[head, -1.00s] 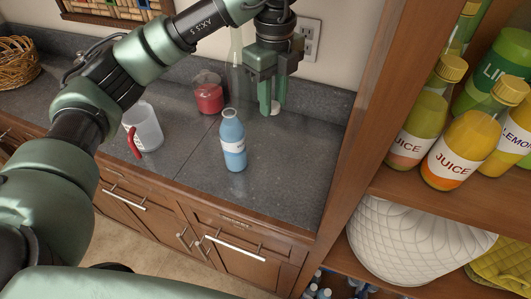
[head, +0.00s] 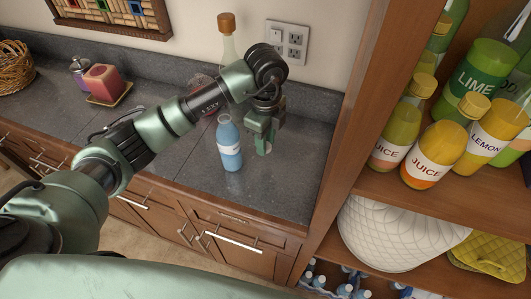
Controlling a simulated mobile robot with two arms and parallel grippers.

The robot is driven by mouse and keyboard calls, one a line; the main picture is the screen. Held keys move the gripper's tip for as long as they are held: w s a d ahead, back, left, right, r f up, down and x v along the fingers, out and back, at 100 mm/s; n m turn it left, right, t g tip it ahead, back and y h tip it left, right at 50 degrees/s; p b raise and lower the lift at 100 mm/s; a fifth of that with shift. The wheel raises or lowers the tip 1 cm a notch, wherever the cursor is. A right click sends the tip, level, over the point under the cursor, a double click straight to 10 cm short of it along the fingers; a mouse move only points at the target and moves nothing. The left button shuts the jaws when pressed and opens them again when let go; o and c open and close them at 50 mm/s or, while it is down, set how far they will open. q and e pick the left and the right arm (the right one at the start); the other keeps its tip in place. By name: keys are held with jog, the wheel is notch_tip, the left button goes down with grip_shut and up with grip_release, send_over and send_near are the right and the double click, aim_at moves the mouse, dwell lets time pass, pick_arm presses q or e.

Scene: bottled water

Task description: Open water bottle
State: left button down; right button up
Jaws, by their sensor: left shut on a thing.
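The water bottle (head: 230,148) stands upright on the dark grey counter (head: 285,190). It is clear, with blue contents and a pale label. Its open neck points up and no cap shows on it. My left gripper (head: 263,148) is to the right of the bottle, apart from it, low over the counter. Its fingers point down and are shut on a small white piece that looks like the bottle's cap (head: 268,148). Whether the cap touches the counter is hard to tell. My right gripper is not in view.
A wooden shelf unit with juice bottles (head: 433,154) and a white quilted item (head: 385,235) bounds the counter at right. A tall corked bottle (head: 228,45) stands at the back. A red candle (head: 104,83) is at left. The counter's front right is clear.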

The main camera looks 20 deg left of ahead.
aim_at(266, 164)
pick_arm(q)
notch_tip(266, 164, down, 6)
jog(key=shift+f+p, duration=0.2)
jog(key=shift+p, duration=0.55)
jog(key=shift+f, duration=0.25)
jog(key=shift+f, duration=0.2)
jog(key=c, duration=1.1)
grip_release()
jog(key=shift+r, duration=0.1)
